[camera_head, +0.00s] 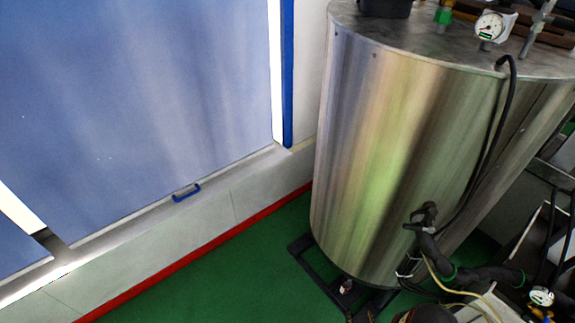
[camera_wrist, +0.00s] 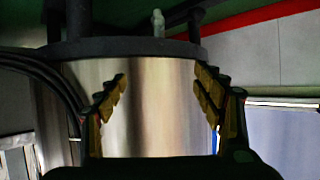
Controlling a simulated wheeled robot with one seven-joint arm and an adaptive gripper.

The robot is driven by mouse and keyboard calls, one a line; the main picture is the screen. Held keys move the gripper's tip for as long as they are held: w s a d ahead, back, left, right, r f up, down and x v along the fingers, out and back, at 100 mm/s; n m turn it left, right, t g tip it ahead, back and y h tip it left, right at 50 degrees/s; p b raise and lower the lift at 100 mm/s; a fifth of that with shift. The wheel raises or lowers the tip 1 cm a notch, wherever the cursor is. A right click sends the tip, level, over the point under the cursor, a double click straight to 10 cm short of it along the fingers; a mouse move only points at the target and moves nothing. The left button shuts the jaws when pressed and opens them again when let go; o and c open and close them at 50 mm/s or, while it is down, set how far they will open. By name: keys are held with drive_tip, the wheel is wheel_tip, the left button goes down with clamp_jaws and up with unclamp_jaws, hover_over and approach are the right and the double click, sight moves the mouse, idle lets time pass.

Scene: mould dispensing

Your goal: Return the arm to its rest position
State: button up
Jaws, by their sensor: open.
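My gripper (camera_wrist: 161,78) shows in the wrist view with its two ridged, yellowish fingers spread wide apart. Nothing is held between them. Behind the gap stands the shiny steel tank (camera_wrist: 150,125), which looks upside down in this view. I cannot tell the distance from the fingertips to the tank. In the head view I cannot make out my gripper, and no clear view of the whole arm is given.
In the head view, the large steel tank (camera_head: 385,150) stands on a dark base frame (camera_head: 318,275) at the right. It has a gauge (camera_head: 489,26) on top and hoses (camera_head: 440,262) low at its side. Green floor (camera_head: 225,275) is clear before the blue window (camera_head: 130,90).

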drive_tip(key=s+a+f+m+g+y, duration=0.1)
drive_tip(key=s+f+g, duration=0.3)
drive_tip(key=s, duration=0.3)
drive_tip(key=s+a+f+g+y, duration=0.1)
drive_tip(key=s+a+f+g, duration=0.1)
drive_tip(key=s+f+g, duration=0.4)
drive_tip(key=w+d+r+g+b, duration=0.2)
drive_tip(key=d+r+b, duration=0.15)
drive_tip(key=r, duration=0.55)
drive_tip(key=w+d+r+g+b, duration=0.25)
drive_tip(key=d+r, duration=0.25)
drive_tip(key=r, duration=0.4)
drive_tip(key=w+a+r+m+g+b, duration=0.1)
drive_tip(key=w+r+b, duration=0.1)
drive_tip(key=r, duration=0.8)
drive_tip(key=w+a+r+g+b, duration=0.1)
drive_tip(key=w+r+b, duration=0.2)
drive_tip(key=r, duration=0.7)
drive_tip(key=s+a+r+t+b, duration=0.1)
drive_tip(key=s+a+r+b, duration=0.2)
drive_tip(key=r, duration=0.7)
drive_tip(key=a+r+b, duration=0.4)
drive_tip(key=r, duration=0.5)
drive_tip(key=s+a+r+n+t+b, duration=0.3)
drive_tip(key=s+a+r+t+b, duration=0.5)
drive_tip(key=a+r+b, duration=0.3)
wheel_tip(320, 180, up, 2)
drive_tip(key=shift+s+a+h+b, duration=0.35)
drive_tip(key=shift+s+h+b, duration=0.05)
drive_tip(key=shift+b, duration=0.6)
